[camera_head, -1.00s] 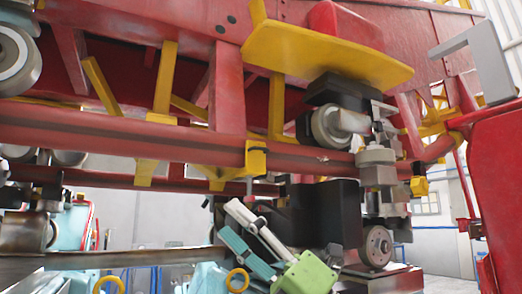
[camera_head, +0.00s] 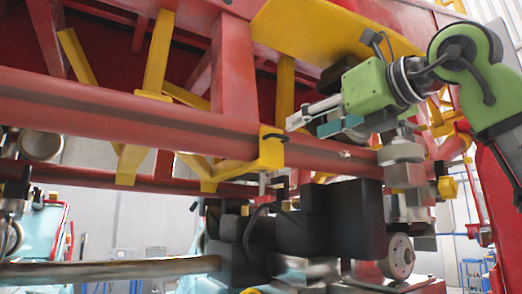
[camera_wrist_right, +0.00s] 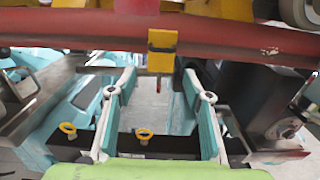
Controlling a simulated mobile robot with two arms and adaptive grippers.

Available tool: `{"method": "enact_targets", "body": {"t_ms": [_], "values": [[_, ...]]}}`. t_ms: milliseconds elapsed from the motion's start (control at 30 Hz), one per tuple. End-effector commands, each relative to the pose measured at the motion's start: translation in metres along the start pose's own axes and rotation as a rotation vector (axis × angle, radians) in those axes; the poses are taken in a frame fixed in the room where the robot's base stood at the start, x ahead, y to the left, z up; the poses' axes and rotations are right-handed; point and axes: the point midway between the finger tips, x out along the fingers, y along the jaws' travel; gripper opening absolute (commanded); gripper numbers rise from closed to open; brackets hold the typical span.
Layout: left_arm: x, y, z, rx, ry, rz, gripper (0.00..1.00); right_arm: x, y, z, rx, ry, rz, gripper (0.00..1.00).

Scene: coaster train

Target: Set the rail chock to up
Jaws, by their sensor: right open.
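A yellow block (camera_head: 268,153) sits on the red tube rail (camera_head: 160,122) in the head view, with a black loop at its top. I take it to be the rail chock, but cannot be sure. In the right wrist view the yellow block (camera_wrist_right: 162,42) hangs at the rail, with a thin red-tipped pin (camera_wrist_right: 158,84) below it. My right gripper (camera_head: 306,122) is at rail height, just right of the block and seemingly apart from it. In the wrist view its open fingers (camera_wrist_right: 160,76) stand on both sides of the pin, with nothing held. My left gripper is not in view.
Black machinery (camera_head: 340,215) with a wheel (camera_head: 398,256) stands below the rail. A yellow plate (camera_head: 330,42) overhangs above. Yellow braces (camera_head: 155,60) line the red frame.

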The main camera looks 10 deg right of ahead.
Motion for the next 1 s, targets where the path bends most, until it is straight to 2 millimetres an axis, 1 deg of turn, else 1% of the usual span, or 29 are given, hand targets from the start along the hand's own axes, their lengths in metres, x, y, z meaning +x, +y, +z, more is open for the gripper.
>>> {"method": "enact_targets", "body": {"t_ms": [67, 167, 267, 333, 400, 467, 567, 667, 700, 800, 900, 1000], "values": [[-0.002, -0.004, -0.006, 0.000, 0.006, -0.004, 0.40, -0.001, -0.003, 0.004, 0.000, -0.002, -0.010, 0.46], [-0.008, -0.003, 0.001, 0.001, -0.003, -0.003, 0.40, 0.009, -0.003, 0.005, 0.001, 0.000, -0.010, 0.46], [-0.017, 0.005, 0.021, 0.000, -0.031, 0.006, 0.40, 0.026, -0.002, 0.005, 0.001, 0.002, -0.008, 0.46], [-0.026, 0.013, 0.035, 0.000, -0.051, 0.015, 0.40, 0.042, -0.002, 0.006, 0.000, 0.003, -0.007, 0.46], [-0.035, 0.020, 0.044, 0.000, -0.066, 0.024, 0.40, 0.058, -0.002, 0.006, 0.000, 0.003, -0.007, 0.46], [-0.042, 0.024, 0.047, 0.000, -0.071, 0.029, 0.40, 0.071, -0.002, 0.007, 0.001, 0.003, -0.007, 0.46], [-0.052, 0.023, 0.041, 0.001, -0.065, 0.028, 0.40, 0.091, -0.002, 0.007, 0.001, 0.002, -0.006, 0.46], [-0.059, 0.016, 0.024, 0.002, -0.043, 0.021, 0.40, 0.109, -0.002, 0.006, 0.001, 0.002, -0.006, 0.46], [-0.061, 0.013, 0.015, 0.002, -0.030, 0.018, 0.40, 0.114, -0.002, 0.006, 0.001, 0.002, -0.006, 0.46], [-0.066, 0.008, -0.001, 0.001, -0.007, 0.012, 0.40, 0.125, -0.003, 0.005, 0.002, 0.001, -0.007, 0.46], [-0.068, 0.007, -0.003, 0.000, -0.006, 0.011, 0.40, 0.131, -0.003, 0.004, 0.001, -0.002, -0.007, 0.46], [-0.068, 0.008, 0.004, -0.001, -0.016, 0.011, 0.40, 0.134, -0.003, 0.003, 0.000, -0.002, -0.007, 0.46]]}}
